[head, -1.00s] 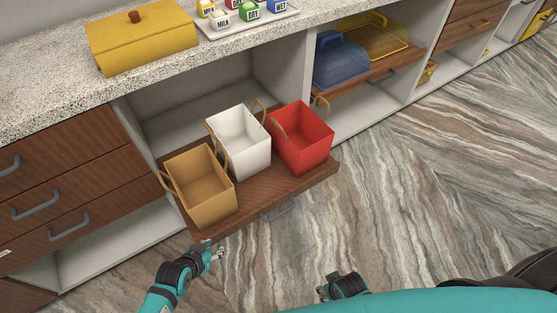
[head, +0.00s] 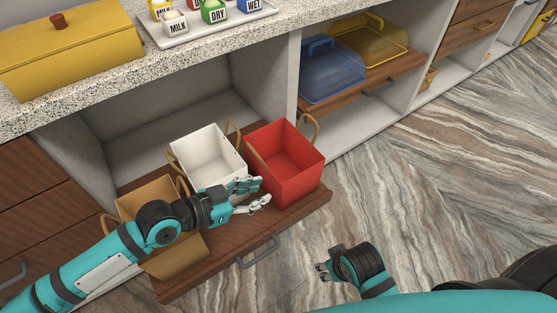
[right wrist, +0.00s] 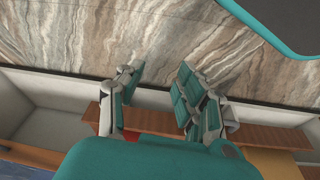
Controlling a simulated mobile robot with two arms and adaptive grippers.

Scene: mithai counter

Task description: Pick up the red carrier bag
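The red carrier bag (head: 290,165) stands upright and open-topped on a pulled-out wooden drawer (head: 215,267), with tan loop handles. A white bag (head: 207,155) stands left of it, and a tan bag (head: 180,258) stands further left, partly hidden by my left arm. My left gripper (head: 258,194) is open and empty, with its fingers pointing right, in front of the white bag and near the red bag's left side. Whether it touches either bag I cannot tell. My right gripper (head: 322,271) is low over the floor, right of the drawer; the right wrist view (right wrist: 158,78) shows its fingers apart and empty.
The speckled counter (head: 230,60) above holds a yellow box (head: 75,52) and a tray (head: 205,33) of labelled containers. Blue (head: 333,75) and yellow (head: 372,40) covers sit on a shelf to the right. The marbled floor (head: 450,160) is clear.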

